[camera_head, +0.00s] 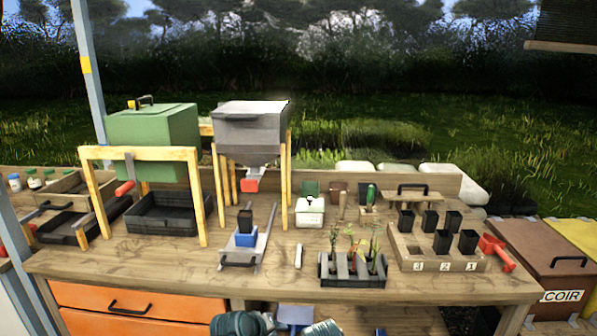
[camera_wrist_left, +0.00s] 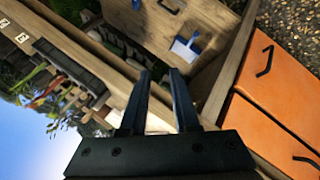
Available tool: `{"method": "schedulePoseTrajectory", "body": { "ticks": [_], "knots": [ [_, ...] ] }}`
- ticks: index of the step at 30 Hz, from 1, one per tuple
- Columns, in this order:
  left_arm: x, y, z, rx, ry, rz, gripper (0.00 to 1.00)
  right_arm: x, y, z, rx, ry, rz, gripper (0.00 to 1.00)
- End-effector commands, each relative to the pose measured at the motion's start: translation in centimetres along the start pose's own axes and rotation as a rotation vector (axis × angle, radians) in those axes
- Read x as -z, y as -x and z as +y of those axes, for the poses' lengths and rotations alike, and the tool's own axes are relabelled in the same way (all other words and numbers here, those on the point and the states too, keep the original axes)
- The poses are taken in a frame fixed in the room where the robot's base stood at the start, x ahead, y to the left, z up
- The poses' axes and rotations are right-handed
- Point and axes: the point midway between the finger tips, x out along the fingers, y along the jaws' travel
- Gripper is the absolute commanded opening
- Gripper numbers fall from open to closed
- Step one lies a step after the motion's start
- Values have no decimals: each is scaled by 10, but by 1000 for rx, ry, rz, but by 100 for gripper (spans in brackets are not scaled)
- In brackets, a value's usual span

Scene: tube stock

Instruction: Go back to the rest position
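My left gripper (camera_wrist_left: 160,72) shows in the left wrist view with its two dark fingers apart and nothing between them. It is in front of the bench, with the lower shelf and the orange drawers beyond it. At the bottom edge of the head view only dark rounded parts show, and the fingers cannot be made out there. My right gripper is not in view. The wooden workbench (camera_head: 180,262) spans the head view. The black tray of seedlings (camera_head: 350,281) stands near its front edge and also shows in the left wrist view (camera_wrist_left: 72,65).
A grey hopper (camera_head: 250,130) stands on wooden legs. A slide holds a blue block (camera_head: 246,239) with a black pot. A numbered wooden rack (camera_head: 405,262) holds several black pots. Orange drawers (camera_head: 75,296) are below. A blue dustpan (camera_wrist_left: 185,47) lies on the lower shelf.

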Motion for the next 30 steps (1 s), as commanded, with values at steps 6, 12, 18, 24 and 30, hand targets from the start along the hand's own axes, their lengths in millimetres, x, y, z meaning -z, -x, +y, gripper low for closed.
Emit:
{"method": "schedulePoseTrajectory", "body": {
  "ticks": [6, 12, 18, 24, 30],
  "knots": [
    [-90, 42, -10, 313, -512, -395, 30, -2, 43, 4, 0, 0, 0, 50],
    [-119, 80, -27, 487, -741, -603, 30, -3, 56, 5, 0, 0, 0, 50],
    [-125, 91, -33, 535, -794, -660, 30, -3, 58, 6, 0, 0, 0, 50],
    [-125, 91, -34, 534, -792, -659, 30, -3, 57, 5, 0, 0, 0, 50],
    [-125, 90, -33, 533, -791, -658, 30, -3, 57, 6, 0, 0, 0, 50]
  ]
}}
